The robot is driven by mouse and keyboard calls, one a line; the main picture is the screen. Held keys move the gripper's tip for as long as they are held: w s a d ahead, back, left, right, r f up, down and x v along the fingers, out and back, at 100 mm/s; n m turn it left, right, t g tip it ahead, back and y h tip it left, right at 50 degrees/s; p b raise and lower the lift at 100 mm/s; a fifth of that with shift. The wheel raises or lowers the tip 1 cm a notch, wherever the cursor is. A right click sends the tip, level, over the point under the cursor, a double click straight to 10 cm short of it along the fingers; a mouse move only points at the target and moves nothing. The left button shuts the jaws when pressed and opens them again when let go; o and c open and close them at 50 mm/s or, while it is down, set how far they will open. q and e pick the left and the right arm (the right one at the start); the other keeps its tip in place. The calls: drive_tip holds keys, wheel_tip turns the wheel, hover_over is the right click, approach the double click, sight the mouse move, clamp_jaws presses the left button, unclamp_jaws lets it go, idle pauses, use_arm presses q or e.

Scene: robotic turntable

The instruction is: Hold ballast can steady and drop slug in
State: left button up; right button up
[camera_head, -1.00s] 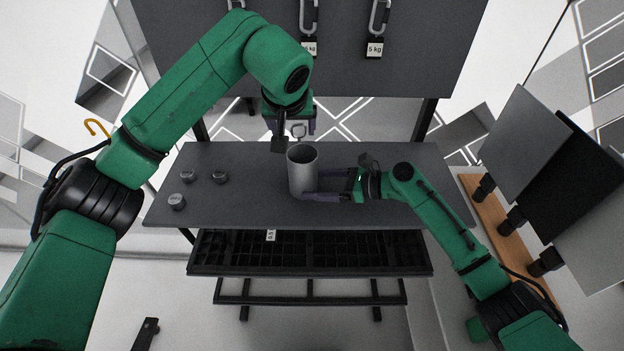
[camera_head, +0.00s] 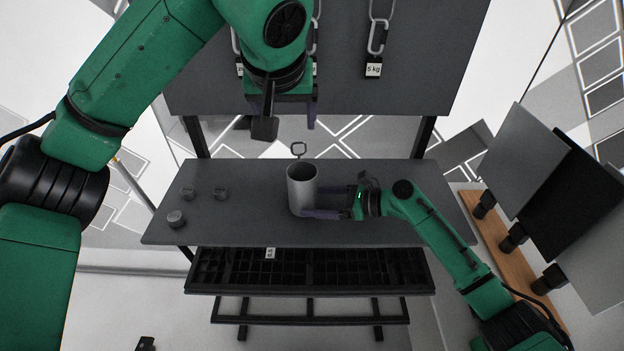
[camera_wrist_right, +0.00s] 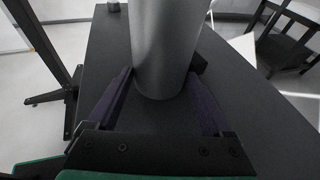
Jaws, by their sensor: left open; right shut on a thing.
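A grey open-topped cylindrical can (camera_head: 302,192) stands upright near the middle of the table; it fills the upper middle of the right wrist view (camera_wrist_right: 165,50). My right gripper (camera_head: 315,201) is shut on the can low down, its purple fingers on either side (camera_wrist_right: 160,98). My left gripper (camera_head: 287,126) is open above and behind the can mouth, with nothing visible between its fingers. The can's bottom inside is not visible.
A dark board (camera_head: 425,60) with hanging shackles and weight labels stands behind. A black gridded tray (camera_head: 320,270) lies below the front edge. Panels (camera_head: 525,145) stand at the right.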

idle(0.4)
drive_tip(key=o, duration=0.8)
drive_tip(key=shift+c, duration=0.2)
drive_tip(key=v, duration=1.2)
drive_tip(key=shift+s, duration=0.1)
